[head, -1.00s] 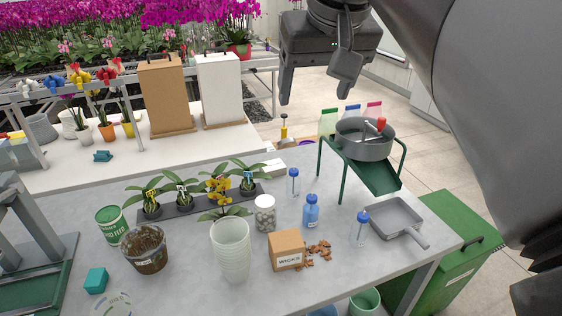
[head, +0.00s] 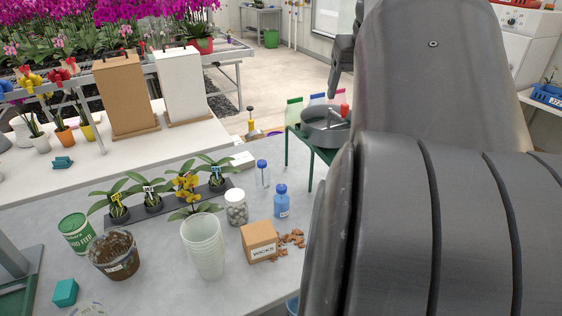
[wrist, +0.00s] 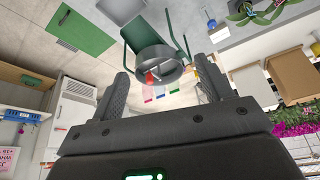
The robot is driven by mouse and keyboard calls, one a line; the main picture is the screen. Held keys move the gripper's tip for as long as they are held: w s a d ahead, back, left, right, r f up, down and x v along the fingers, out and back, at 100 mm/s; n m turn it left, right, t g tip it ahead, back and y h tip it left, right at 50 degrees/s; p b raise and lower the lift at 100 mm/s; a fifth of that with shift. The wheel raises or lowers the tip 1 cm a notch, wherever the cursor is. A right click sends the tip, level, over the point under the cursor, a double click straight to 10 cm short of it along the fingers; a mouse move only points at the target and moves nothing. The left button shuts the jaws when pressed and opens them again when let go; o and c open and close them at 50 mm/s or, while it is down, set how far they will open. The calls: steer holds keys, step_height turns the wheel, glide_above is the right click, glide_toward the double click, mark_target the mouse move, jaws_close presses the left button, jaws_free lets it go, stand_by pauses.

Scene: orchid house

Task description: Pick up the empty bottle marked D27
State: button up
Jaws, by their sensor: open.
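Two bottles show on the grey table in the head view. A clear bottle with a blue cap (head: 262,176) stands behind and left of a blue-filled bottle (head: 281,204). No D27 mark is readable on either. A small blue-capped bottle also shows in the wrist view (wrist: 211,23), too small to read. My gripper (wrist: 163,76) is open and empty in the wrist view, with both fingers apart. In the head view only part of it (head: 335,75) shows, high above and beyond the table. My arm hides the table's right part.
A grey round pan (head: 325,138) with a red-handled tool sits on a green stand (head: 297,147). A WICKS box (head: 257,242), a jar (head: 236,212), stacked clear cups (head: 204,252) and potted orchids crowd the table.

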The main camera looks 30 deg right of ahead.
steer(key=shift+w+d+f, duration=0.3)
steer(key=shift+w+f, duration=0.3)
steer(key=shift+f, duration=6.1)
steer(key=shift+w+d+f, duration=0.35)
steer(key=shift+w+f, duration=0.25)
steer(key=shift+f, duration=6.05)
steer(key=shift+w+d+f, duration=0.3)
steer(key=shift+w+f, duration=0.3)
steer(key=shift+f, duration=6.1)
steer(key=shift+c, duration=0.3)
steer(key=c, duration=1)
steer(key=shift+r, duration=0.1)
